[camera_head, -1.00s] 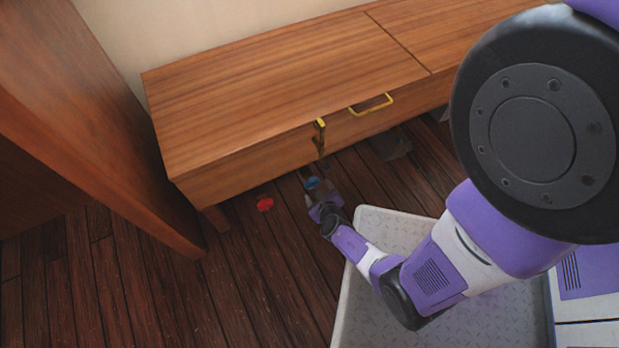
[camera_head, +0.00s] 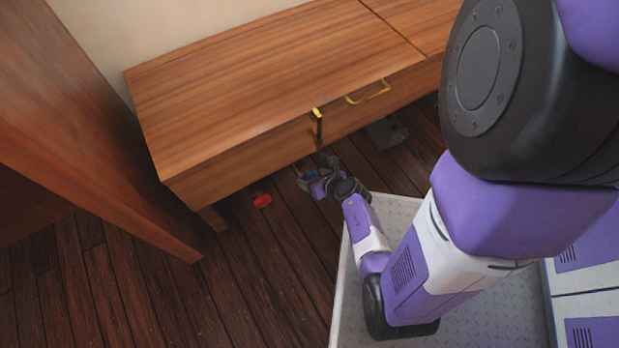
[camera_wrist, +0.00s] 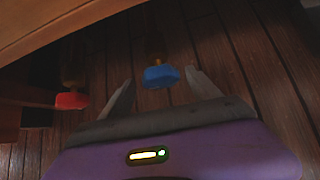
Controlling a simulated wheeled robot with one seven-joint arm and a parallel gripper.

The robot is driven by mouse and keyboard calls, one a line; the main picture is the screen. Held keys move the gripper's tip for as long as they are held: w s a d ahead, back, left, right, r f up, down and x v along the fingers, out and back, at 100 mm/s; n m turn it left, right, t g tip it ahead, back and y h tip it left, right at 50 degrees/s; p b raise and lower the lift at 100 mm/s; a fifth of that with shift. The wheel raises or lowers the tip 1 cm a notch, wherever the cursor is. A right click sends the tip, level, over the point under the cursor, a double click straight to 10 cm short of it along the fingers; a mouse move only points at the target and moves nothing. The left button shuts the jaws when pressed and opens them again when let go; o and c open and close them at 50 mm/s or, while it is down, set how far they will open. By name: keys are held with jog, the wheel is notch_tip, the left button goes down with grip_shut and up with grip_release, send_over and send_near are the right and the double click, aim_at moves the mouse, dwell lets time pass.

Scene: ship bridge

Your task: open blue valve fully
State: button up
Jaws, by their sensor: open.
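The blue valve (camera_wrist: 161,76) is a small blue handle on a stem, low near the floor under the front edge of the wooden bench. In the wrist view it lies between and slightly beyond the open fingers of my gripper (camera_wrist: 160,92), with no clear contact. In the head view the blue valve (camera_head: 311,175) is small and partly hidden by my gripper (camera_head: 316,178). A red valve (camera_wrist: 72,100) sits to its left in the wrist view; the red valve also shows in the head view (camera_head: 263,201).
A wooden panel (camera_head: 80,110) stands at left. A grey object (camera_head: 386,132) lies under the bench. Bare plank floor (camera_head: 180,290) is open at front left.

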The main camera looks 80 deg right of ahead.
jog(key=shift+b+x, duration=0.55)
jog(key=shift+x, duration=0.95)
jog(key=shift+c, duration=0.2)
jog(key=c, duration=1.3)
jog(key=shift+o, duration=0.2)
jog(key=shift+r, duration=0.1)
jog(key=shift+p, duration=0.5)
